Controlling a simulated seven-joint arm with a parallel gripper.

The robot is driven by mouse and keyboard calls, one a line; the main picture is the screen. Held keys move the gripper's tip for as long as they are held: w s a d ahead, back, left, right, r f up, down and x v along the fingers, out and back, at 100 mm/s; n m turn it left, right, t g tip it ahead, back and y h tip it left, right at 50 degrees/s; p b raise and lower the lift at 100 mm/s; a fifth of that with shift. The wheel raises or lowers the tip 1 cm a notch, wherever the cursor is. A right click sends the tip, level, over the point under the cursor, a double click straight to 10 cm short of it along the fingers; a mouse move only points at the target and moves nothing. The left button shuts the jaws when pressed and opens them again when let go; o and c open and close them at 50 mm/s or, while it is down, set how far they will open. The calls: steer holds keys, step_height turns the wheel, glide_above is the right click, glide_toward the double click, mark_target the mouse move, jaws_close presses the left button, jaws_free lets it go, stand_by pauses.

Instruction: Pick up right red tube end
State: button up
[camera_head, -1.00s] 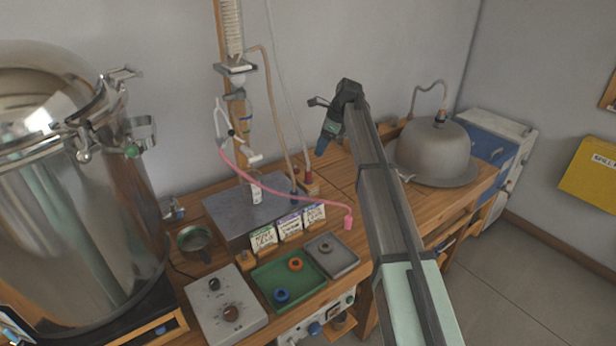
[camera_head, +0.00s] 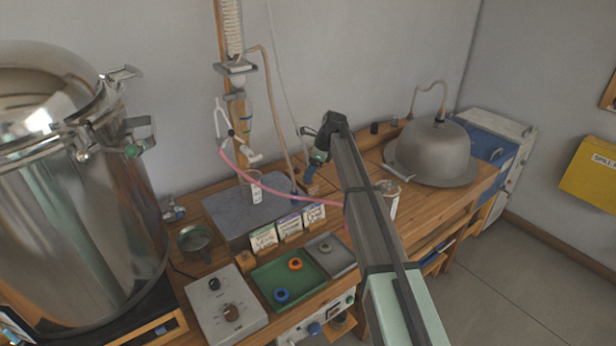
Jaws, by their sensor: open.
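The red-pink tube (camera_head: 270,189) runs from the clamp area below the glass column, sags over the grey plate and goes right. Its right end is hidden behind my arm. My gripper (camera_head: 309,174) is above the back of the wooden bench, up and to the left of where the tube passes behind my arm. It is open, and I see nothing held in it, though its fingertips are small and dark. It is close in the picture to the thin upright tubes behind it; I cannot tell whether it touches them.
A glass beaker (camera_head: 387,202) stands just right of my arm, and another beaker (camera_head: 251,190) stands on the grey plate (camera_head: 222,212). Label cards, a green tray (camera_head: 266,276) and a grey tray (camera_head: 341,262) are in front. A metal dome (camera_head: 436,150) stands at right.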

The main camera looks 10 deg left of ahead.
steer(key=shift+x, duration=1.1)
jaws_close()
